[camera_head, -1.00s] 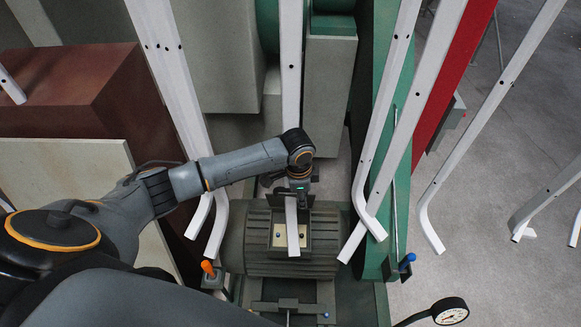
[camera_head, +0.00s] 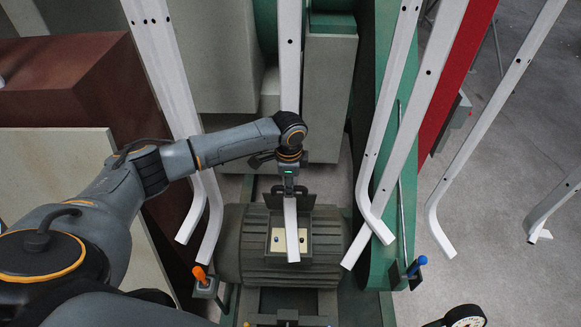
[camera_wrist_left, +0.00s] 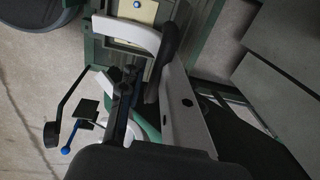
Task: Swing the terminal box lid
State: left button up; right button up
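The terminal box (camera_head: 308,246) sits on top of the ribbed grey motor (camera_head: 232,248) in the head view. It is open, and its cream inside with small knobs shows. A dark plate, seemingly the lid (camera_head: 308,201), stands up at the box's far side. My left gripper (camera_head: 289,191) is at that plate's upper edge; I cannot tell whether they touch. In the left wrist view, the box's cream inside (camera_wrist_left: 142,12) is at the top, and a dark finger (camera_wrist_left: 172,48) reaches towards it. The finger gap is unclear. My right gripper is not in view.
A white chair-frame leg (camera_head: 291,232) crosses in front of the box; its bend also shows in the wrist view (camera_wrist_left: 122,33). More white legs (camera_head: 373,215) hang on both sides. An orange-knobbed lever (camera_head: 200,274), blue-knobbed lever (camera_head: 417,264) and gauge (camera_head: 466,318) stand nearby.

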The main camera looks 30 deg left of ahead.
pick_arm(q)
jog(key=shift+f+b, duration=0.6)
jog(key=shift+f, duration=0.3)
jog(key=shift+r+p, duration=0.5)
jog(key=c, duration=0.3)
grip_shut()
jog(key=shift+w+a+r+b, duration=0.2)
jog(key=shift+w+a, duration=0.15)
jog(key=shift+w, duration=0.45)
jog(key=shift+w+a+r+b, duration=0.1)
jog(key=shift+w+a+b, duration=0.25)
jog(key=shift+w, duration=0.4)
jog(key=shift+w+a+r+b, duration=0.1)
jog(key=shift+w+a, duration=0.3)
jog(key=shift+w, duration=0.4)
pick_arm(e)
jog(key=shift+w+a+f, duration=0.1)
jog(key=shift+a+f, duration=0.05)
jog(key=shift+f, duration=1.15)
